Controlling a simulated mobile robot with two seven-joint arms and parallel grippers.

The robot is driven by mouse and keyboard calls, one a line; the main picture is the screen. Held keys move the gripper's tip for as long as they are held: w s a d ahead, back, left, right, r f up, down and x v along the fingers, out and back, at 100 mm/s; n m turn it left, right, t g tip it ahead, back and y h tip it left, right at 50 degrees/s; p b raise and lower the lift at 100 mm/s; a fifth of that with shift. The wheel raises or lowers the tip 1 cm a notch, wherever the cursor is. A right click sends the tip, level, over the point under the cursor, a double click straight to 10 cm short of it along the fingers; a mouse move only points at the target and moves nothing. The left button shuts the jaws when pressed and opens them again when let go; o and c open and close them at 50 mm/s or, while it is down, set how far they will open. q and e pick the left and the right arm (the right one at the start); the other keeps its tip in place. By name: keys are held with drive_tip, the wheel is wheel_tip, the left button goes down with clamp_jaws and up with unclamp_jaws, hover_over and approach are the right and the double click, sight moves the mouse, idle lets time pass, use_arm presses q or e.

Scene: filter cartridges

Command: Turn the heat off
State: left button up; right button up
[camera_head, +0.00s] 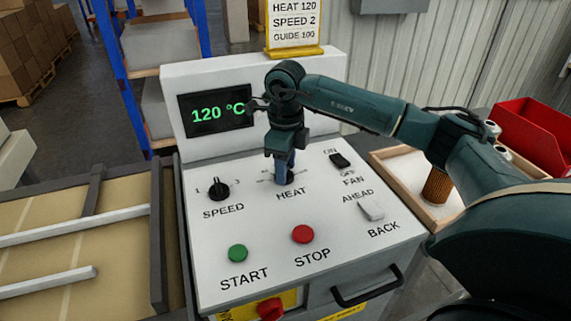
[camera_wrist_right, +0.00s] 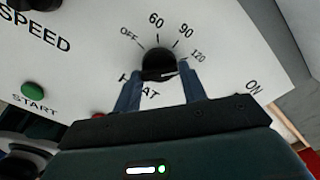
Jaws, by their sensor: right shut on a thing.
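The black HEAT knob (camera_wrist_right: 157,60) sits on the white control panel (camera_head: 215,263) among the marks OFF, 60, 90 and 120. Its white pointer line is turned toward 120 in the right wrist view. My right gripper (camera_head: 284,170) reaches down from above and is shut on the knob; its two blue fingers (camera_wrist_right: 161,78) lie on either side of it in the wrist view. In the head view the gripper hides most of the knob. The display (camera_head: 216,110) reads 120 °C in green. My left gripper is not in view.
The panel also bears a SPEED knob (camera_head: 218,188), green START button (camera_head: 238,253), red STOP button (camera_head: 303,234), FAN switch (camera_head: 340,160) and AHEAD/BACK switch (camera_head: 371,209). A sign (camera_head: 294,22) reads HEAT 120, SPEED 2, GUIDE 100. A wooden tray (camera_head: 387,176) holds a brown cartridge (camera_head: 436,186).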

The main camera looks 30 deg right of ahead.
drive_tip(key=c, duration=0.3)
drive_tip(key=shift+c, duration=0.2)
